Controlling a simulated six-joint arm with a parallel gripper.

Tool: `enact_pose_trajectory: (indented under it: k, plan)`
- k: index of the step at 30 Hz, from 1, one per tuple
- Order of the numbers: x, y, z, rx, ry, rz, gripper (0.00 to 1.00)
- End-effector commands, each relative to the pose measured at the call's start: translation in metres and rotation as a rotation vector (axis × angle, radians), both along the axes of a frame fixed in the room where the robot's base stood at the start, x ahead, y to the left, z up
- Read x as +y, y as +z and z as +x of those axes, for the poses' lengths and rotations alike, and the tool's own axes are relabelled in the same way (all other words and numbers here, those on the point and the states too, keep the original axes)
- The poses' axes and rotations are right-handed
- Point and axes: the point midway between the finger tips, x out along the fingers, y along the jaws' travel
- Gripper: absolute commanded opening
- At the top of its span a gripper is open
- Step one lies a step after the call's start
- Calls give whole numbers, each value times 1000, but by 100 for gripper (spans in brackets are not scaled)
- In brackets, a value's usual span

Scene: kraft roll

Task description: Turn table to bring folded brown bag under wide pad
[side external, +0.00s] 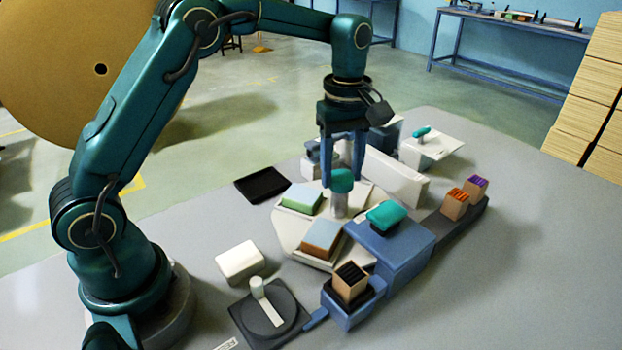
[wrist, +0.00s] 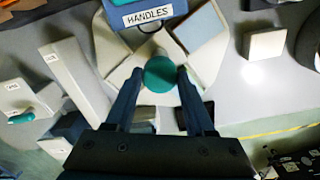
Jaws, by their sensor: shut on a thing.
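The turntable (side external: 292,236) is a pale, many-sided plate with a teal knob (side external: 342,181) on a grey post at its middle. My gripper (side external: 343,180) points down and is shut on the teal knob, with one finger on each side in the wrist view (wrist: 160,75). A brown block-like item (side external: 321,236), which may be the folded brown bag, lies on the plate's near side, beside the blue box. I cannot tell which part is the wide pad.
A blue box (side external: 400,252) with a teal handle on top stands close right; its label reads HANDLES. A white block (side external: 240,260), a dark round base with a grey lever (side external: 268,310) and a black tray (side external: 262,185) stand left. Stamp-like blocks (side external: 455,204) stand right.

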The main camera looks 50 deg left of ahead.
Motion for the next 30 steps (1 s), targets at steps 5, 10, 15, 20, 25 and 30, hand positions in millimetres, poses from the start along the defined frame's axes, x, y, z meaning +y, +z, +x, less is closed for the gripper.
enact_pose_trajectory:
  k: [5,10,15,20,25,30]
  plan:
    - [0,1,0,-1,89,1,0]
    - [0,1,0,-2,175,0,0]
    - [0,2,0,-2,260,1,0]
    - [0,2,0,-2,339,1,0]
    - [0,2,0,-2,425,1,0]
    - [0,2,0,-2,510,1,0]
